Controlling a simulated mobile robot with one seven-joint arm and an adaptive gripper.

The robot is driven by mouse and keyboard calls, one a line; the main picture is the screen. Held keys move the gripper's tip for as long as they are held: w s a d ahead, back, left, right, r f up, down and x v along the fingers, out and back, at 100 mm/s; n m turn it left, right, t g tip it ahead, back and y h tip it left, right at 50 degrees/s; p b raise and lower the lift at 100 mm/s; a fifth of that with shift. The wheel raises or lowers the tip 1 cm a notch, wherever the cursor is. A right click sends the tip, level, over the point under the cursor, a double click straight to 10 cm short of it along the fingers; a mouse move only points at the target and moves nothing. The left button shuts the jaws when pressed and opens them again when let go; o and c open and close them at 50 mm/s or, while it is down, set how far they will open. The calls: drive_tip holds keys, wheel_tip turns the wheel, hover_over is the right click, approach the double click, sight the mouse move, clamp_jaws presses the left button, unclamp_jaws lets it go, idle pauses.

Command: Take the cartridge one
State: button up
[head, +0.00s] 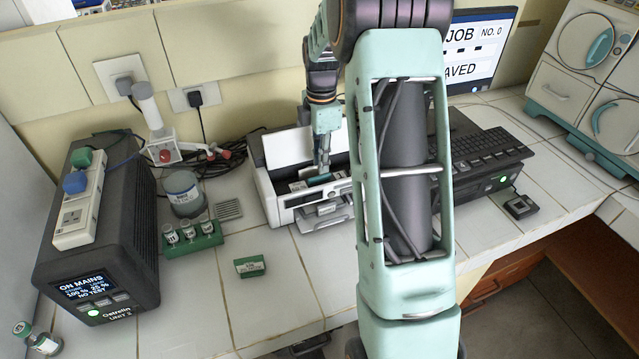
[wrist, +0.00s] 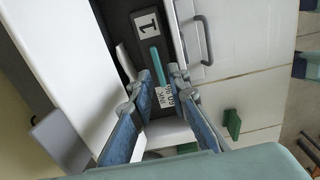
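The white printer-like machine (head: 282,150) stands on the counter with its lid raised. In the wrist view, a plate marked "1" (wrist: 147,26) sits in its dark bay. Below the plate is a cartridge with a teal strip (wrist: 157,64) and a white label (wrist: 165,97); a teal part also shows in the head view (head: 318,181). My gripper (wrist: 160,76) points down into the bay, its two fingers apart on either side of the cartridge. I see small gaps beside it and cannot tell whether either finger touches. In the head view, my gripper (head: 322,168) is partly hidden by the machine.
A green-and-white small box (head: 250,267) lies on the tiles in front. A green vial rack (head: 193,238) and a black power unit (head: 100,245) stand to the left. A keyboard (head: 487,146) and a monitor (head: 482,50) are to the right. The front counter is mostly clear.

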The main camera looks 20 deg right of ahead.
sight(320, 176)
drive_tip(key=shift+w+a+f+p, duration=0.1)
drive_tip(key=shift+f+p, duration=0.15)
drive_tip(key=shift+f, duration=0.95)
drive_tip(key=shift+w+f+p, duration=0.1)
drive_tip(key=shift+f+p, duration=0.1)
drive_tip(key=shift+f, duration=0.95)
clamp_jaws()
